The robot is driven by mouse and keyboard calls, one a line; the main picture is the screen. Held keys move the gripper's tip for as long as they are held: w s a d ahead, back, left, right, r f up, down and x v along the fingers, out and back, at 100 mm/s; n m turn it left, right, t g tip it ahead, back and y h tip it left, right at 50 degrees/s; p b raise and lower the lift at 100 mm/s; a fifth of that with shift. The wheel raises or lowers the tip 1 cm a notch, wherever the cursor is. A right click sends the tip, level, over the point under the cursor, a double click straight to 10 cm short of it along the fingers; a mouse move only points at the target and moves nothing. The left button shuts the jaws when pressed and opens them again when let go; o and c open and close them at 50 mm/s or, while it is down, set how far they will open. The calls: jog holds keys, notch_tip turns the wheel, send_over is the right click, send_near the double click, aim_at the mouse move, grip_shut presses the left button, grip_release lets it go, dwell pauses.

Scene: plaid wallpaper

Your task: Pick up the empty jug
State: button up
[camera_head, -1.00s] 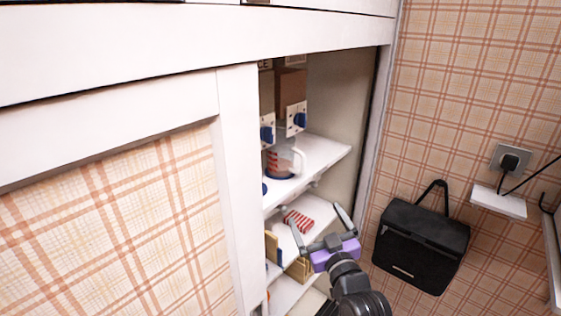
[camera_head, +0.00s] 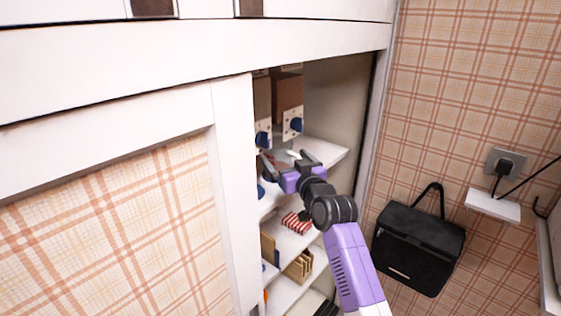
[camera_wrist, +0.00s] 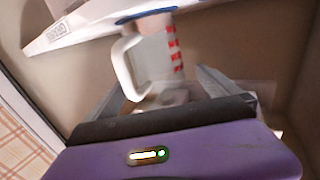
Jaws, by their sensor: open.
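The jug (camera_wrist: 153,58) is clear with red markings, a white handle and a blue ring. It shows upside down in the wrist view, at the upper middle, against the shelf. My gripper (camera_head: 286,158) is open and empty in the head view, raised at the shelf opening. There it hides most of the jug. In the wrist view the jug stands ahead of my spread fingers, with its handle toward the left. I cannot tell whether the fingers touch it.
The jug's white shelf (camera_head: 328,151) has cabinet walls around it. Brown boxes with blue-marked fronts (camera_head: 289,98) hang close above. A red-striped item (camera_head: 296,222) and wooden pieces (camera_head: 299,266) lie on lower shelves.

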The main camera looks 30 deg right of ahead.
aim_at(284, 156)
jog(key=shift+w+d+f+p, duration=0.1)
jog(key=shift+w+d+p, duration=0.1)
jog(key=shift+w, duration=0.9)
jog(key=shift+w+d+f+p, duration=0.1)
jog(key=shift+w+d+p, duration=0.1)
jog(key=shift+w, duration=0.9)
jog(key=c, duration=1.4)
jog(key=shift+c, duration=0.6)
jog(key=shift+r, duration=0.2)
